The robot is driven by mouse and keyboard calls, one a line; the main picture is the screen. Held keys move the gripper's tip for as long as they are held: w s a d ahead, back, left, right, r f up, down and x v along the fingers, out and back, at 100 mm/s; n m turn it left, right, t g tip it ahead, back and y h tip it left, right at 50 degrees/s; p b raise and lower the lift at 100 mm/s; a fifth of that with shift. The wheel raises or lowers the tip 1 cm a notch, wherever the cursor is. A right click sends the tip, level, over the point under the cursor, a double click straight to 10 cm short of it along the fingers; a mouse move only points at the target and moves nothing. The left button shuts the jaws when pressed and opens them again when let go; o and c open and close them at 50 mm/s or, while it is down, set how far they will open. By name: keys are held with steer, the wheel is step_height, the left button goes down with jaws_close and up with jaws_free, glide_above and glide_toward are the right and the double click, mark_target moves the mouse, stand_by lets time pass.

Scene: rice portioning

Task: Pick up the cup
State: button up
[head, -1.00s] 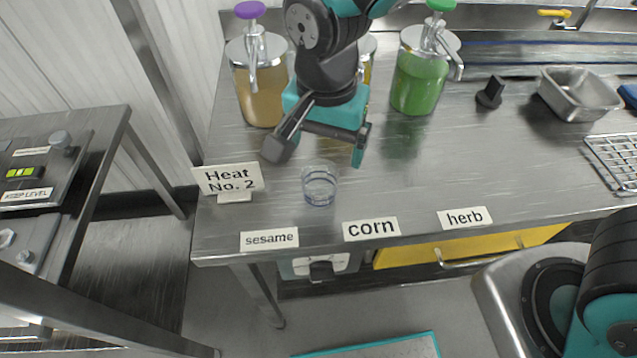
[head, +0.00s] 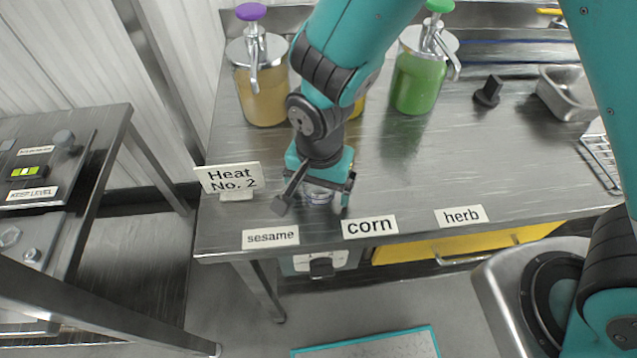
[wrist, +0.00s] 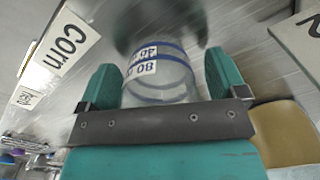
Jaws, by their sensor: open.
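The cup (wrist: 165,88) is small and clear, with blue rings and printed marks, and stands on the metal table. In the wrist view it sits between the two teal fingers of my gripper (wrist: 163,82). A narrow gap shows on each side, so the fingers look apart from it. In the head view my gripper (head: 313,203) is low over the table and covers most of the cup; only a part of the cup (head: 318,195) shows between the fingers. My gripper is open.
The "Heat No. 2" sign (head: 231,180) stands close on the left. Labels sesame (head: 270,237), corn (head: 369,226) and herb (head: 461,216) line the front edge. A brown dispenser (head: 262,95) and a green dispenser (head: 416,85) stand behind. The table toward herb is clear.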

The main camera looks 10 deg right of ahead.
steer(key=c, duration=1)
